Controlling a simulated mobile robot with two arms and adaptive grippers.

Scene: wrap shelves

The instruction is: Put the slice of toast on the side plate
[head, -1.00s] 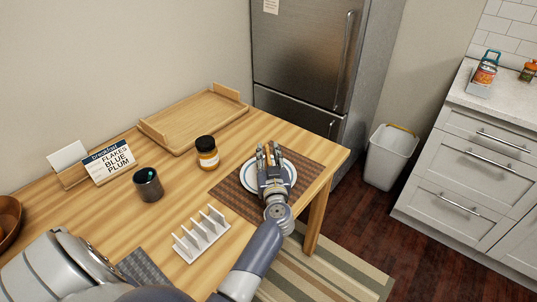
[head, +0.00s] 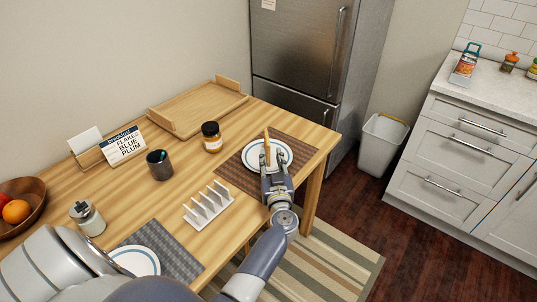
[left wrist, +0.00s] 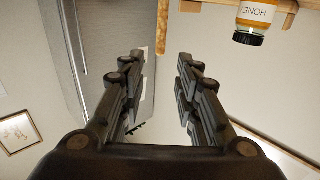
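The slice of toast (head: 267,148) shows as a thin brown upright strip, edge-on, over the white side plate (head: 284,151) with its blue ring. It appears to stand on its edge on the plate. My left gripper (head: 270,176) is at the near side of the plate, just short of the toast. In the left wrist view, the fingers (left wrist: 158,70) are spread with nothing between them, and the toast (left wrist: 162,27) lies beyond their tips. My right gripper is not in view.
The side plate is on a brown placemat (head: 236,173). A white toast rack (head: 208,207), honey jar (head: 211,138), dark cup (head: 159,165) and wooden tray (head: 190,117) stand to its left. A second plate (head: 137,263) is at the lower left. The table's right edge is close.

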